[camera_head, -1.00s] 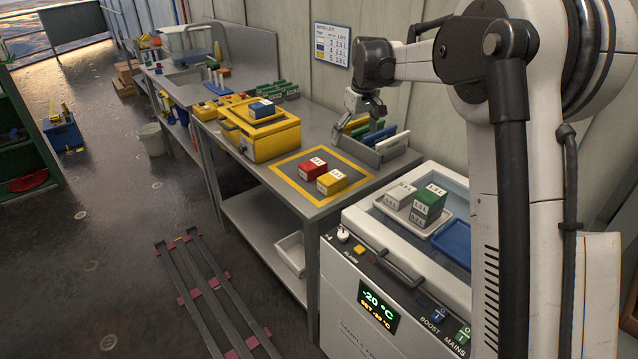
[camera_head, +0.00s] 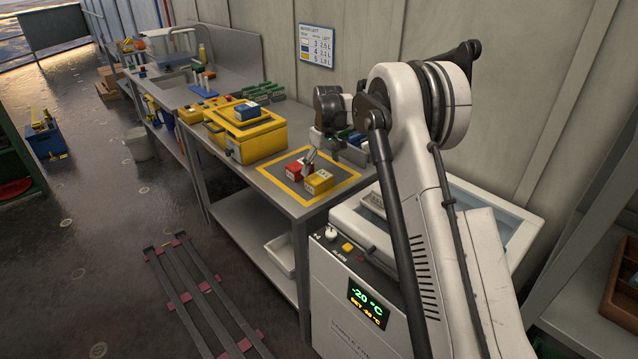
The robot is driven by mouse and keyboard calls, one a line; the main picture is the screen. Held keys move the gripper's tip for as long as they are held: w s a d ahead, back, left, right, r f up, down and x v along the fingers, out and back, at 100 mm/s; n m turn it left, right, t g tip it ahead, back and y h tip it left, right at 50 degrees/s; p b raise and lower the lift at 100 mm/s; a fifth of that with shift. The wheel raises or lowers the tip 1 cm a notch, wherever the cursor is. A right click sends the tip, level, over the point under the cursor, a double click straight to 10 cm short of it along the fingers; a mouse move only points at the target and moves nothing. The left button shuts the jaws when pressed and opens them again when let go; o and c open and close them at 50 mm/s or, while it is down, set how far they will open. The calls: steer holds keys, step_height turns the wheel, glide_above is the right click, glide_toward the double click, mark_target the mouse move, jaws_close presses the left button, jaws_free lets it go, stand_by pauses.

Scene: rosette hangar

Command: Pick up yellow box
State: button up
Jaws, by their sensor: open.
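The small yellow box (camera_head: 320,182) with a white label sits on the dark square with a yellow border (camera_head: 341,192) on the bench. The small red box (camera_head: 293,171) sits just left of it and is partly hidden by a finger of my gripper. My gripper (camera_head: 322,158) is open and empty, above and just behind the two boxes. One finger hangs in front of the red box; whether it touches is too small to tell.
A big yellow case (camera_head: 262,143) with a blue box (camera_head: 247,111) on top stands left of the square. A white freezer (camera_head: 335,275) stands at the bench's right end. A rack (camera_head: 358,146) with coloured folders is behind my gripper.

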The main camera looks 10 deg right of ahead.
mark_target(319, 177)
steer(key=shift+a+f+p, duration=0.15)
steer(key=shift+f, duration=1.4)
steer(key=shift+a+f+p, duration=0.15)
steer(key=shift+f, duration=1.35)
steer(key=c, duration=1.3)
